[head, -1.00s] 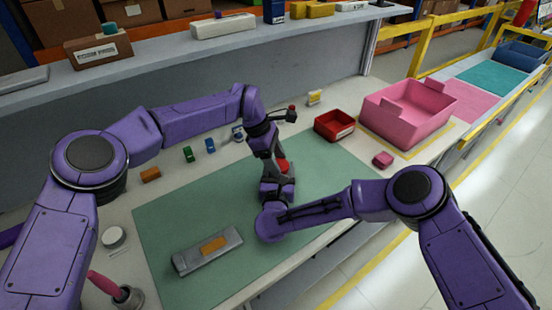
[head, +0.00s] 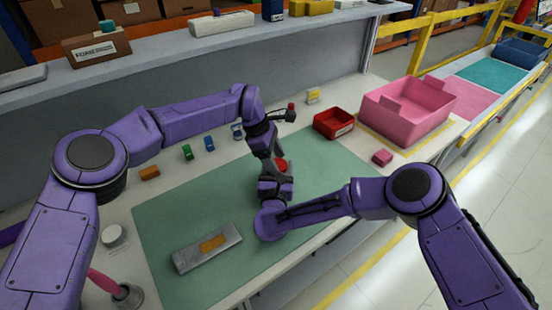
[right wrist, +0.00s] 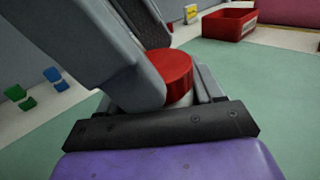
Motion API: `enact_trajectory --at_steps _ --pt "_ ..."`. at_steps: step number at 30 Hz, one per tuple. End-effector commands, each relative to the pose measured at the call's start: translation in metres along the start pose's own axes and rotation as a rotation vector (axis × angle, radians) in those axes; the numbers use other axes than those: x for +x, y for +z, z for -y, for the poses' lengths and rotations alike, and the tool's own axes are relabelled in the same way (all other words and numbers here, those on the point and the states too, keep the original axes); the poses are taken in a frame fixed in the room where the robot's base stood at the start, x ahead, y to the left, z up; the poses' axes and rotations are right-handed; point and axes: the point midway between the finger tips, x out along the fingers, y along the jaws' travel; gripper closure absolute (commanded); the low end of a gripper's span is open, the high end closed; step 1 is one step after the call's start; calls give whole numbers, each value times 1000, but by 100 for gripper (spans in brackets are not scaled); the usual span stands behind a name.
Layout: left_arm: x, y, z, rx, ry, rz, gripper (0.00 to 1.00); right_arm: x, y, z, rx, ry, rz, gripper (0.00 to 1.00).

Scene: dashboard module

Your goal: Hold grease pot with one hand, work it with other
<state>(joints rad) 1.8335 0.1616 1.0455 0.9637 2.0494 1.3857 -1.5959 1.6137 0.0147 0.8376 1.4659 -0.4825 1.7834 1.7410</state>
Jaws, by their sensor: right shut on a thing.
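The grease pot has a red lid (head: 281,164) and a pale body, and stands out over the green mat near the middle of the head view. In the right wrist view its red top (right wrist: 172,70) shows, with a little pale body below. My right gripper (head: 276,178) is shut on the pot's body from the near side. My left gripper (head: 279,155) points down at the lid from above. Its grey fingers (right wrist: 125,60) lie on either side of the lid in the right wrist view. Whether they press on it is hidden.
A grey metal part with an orange label (head: 208,248) lies on the green mat (head: 180,215). A red bin (head: 333,124), a pink crate (head: 408,110) and a pink block (head: 382,157) stand to the right. Small blue and green items (head: 187,152) line the back left.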

Motion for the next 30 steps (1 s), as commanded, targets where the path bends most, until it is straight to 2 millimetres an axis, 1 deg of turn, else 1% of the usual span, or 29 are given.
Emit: enact_trajectory --at_steps 1,13,16,21,24,30 --pt "7 -1 5 1 -21 -4 16 4 3 2 2 -7 7 100" --pt "6 2 7 -1 -28 1 16 6 4 5 1 -14 9 100" --pt "-3 6 6 0 -26 2 16 6 4 6 1 -15 9 100" --pt "-30 19 5 2 -20 11 16 6 0 8 -4 -19 3 100" --pt "-40 24 4 3 -16 12 16 5 -3 9 -6 -21 -2 100" --pt "-41 22 3 0 -14 8 16 4 -2 6 -3 -14 -1 100"
